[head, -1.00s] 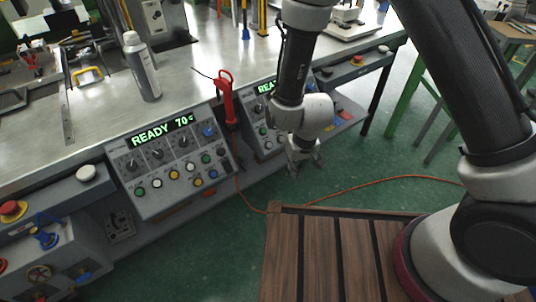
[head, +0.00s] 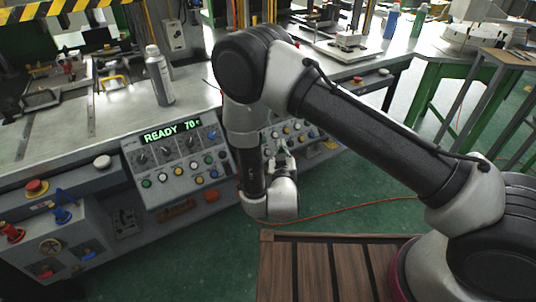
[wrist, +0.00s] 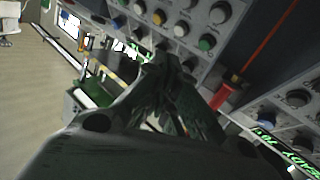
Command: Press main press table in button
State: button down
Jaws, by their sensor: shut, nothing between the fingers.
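My gripper (head: 283,158) is shut and empty in front of the right control panel (head: 312,130), which my arm partly hides in the head view. In the wrist view my shut fingers (wrist: 168,62) point at that panel's rows of round buttons and knobs. I cannot tell whether the fingers touch the panel. The left control panel (head: 180,165) has a green display reading READY 70 and rows of coloured buttons. No button label is readable, so I cannot tell which one is table in.
A red-handled tool (wrist: 222,96) hangs beside the panel in the wrist view. A grey bottle (head: 158,78) stands on the metal worktop (head: 130,110). A red emergency button (head: 36,187) is at the left. An orange cable (head: 350,207) crosses the green floor.

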aim_at(270, 151)
jog(key=shift+w+f, duration=0.1)
jog(key=shift+f, duration=0.05)
jog(key=shift+w+a+f, duration=0.6)
jog(key=shift+w+f, duration=0.3)
jog(key=shift+w+a+f, duration=0.65)
jog(key=shift+w+f, duration=0.25)
jog(key=shift+f, duration=0.05)
jog(key=shift+w+a+f, duration=0.6)
jog(key=shift+w+f, duration=0.3)
jog(key=shift+w, duration=0.1)
jog(key=shift+w+a+f, duration=0.2)
jog(key=shift+f, duration=0.05)
